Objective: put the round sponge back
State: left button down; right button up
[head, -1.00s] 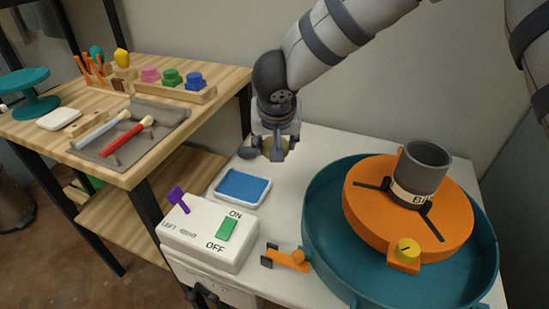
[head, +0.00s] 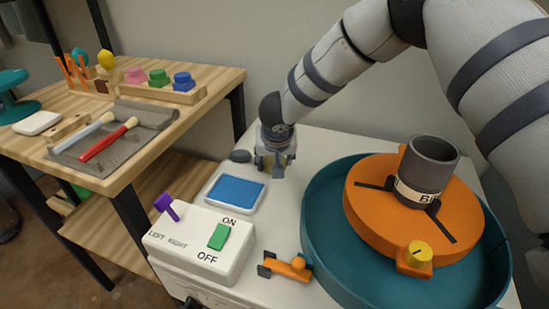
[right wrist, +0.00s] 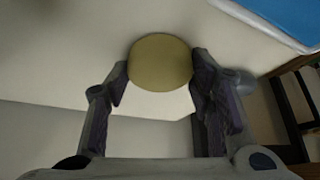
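The round sponge (right wrist: 160,62) is a yellow disc between the fingertips of my right gripper (right wrist: 160,78) in the right wrist view. Both fingers meet its sides, so the gripper is shut on it. In the head view my right gripper (head: 273,165) points down over the white table, just right of a dark grey oval piece (head: 240,156) and behind the blue-topped tray (head: 236,192). There the sponge is mostly hidden behind the fingers. I cannot tell whether it touches the table. My left gripper does not show.
A teal basin (head: 325,260) with an orange wheel (head: 365,205) and grey cylinder (head: 430,165) fills the table's right. A switch box (head: 200,243) and orange clamp-like piece (head: 288,267) are near the front. A wooden bench (head: 215,80) with tools stands left.

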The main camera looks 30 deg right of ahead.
jog(key=o, duration=0.4)
jog(key=shift+r, duration=0.2)
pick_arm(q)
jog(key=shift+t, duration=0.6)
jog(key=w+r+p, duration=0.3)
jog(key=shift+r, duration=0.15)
pick_arm(e)
jog(key=v, duration=1.2)
